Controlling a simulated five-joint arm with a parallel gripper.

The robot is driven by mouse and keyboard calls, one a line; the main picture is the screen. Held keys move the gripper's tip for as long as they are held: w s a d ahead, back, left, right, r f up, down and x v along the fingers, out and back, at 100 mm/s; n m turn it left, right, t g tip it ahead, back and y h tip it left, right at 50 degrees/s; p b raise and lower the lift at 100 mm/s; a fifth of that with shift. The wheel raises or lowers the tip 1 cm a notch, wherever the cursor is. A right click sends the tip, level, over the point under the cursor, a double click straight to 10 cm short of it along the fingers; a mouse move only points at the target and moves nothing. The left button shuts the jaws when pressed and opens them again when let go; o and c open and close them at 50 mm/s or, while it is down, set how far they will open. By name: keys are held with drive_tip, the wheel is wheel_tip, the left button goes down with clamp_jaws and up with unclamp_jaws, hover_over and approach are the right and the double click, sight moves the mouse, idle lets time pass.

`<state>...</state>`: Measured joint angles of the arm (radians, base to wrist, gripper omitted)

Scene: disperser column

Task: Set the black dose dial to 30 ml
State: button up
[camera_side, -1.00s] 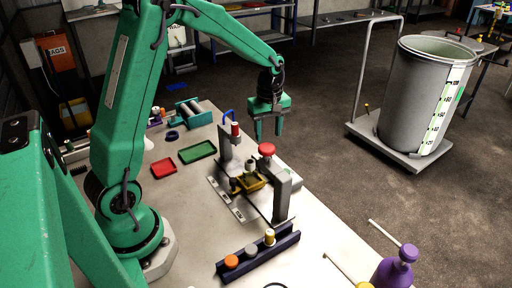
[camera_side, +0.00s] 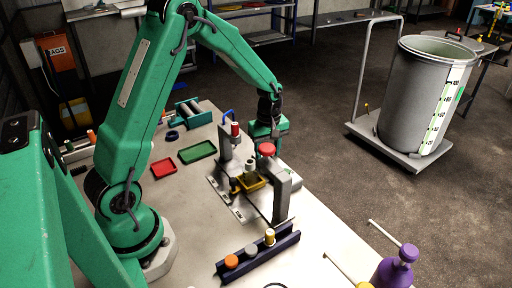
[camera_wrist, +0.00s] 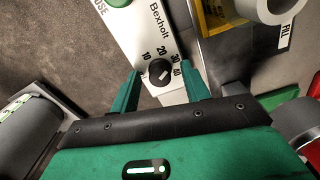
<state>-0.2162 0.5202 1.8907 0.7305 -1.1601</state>
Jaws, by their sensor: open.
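The black dose dial (camera_wrist: 159,73) is a small round knob on a white panel (camera_wrist: 148,30) marked 10, 20, 30 and 40 in the wrist view. A light pointer line on the dial slants to the upper right, roughly toward the 30 side; I cannot read it exactly. My gripper (camera_wrist: 160,76) is open, with one green finger on each side of the dial and gaps between. I cannot tell how far above the panel the fingertips are. In the side view my gripper (camera_side: 268,130) is low behind the column, and its fingertips and the dial are hidden.
A red knob (camera_side: 266,149) on a grey post stands close in front of my gripper. A yellow tray (camera_side: 250,183) lies beside it. A blue rack with coloured caps (camera_side: 258,252) is at the front. Green (camera_side: 197,152) and red (camera_side: 163,168) trays lie left on the bench.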

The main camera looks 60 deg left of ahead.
drive_tip(key=c, duration=1)
drive_tip(key=shift+m, duration=2.1)
drive_tip(key=o, duration=1)
drive_tip(key=shift+r, duration=0.1)
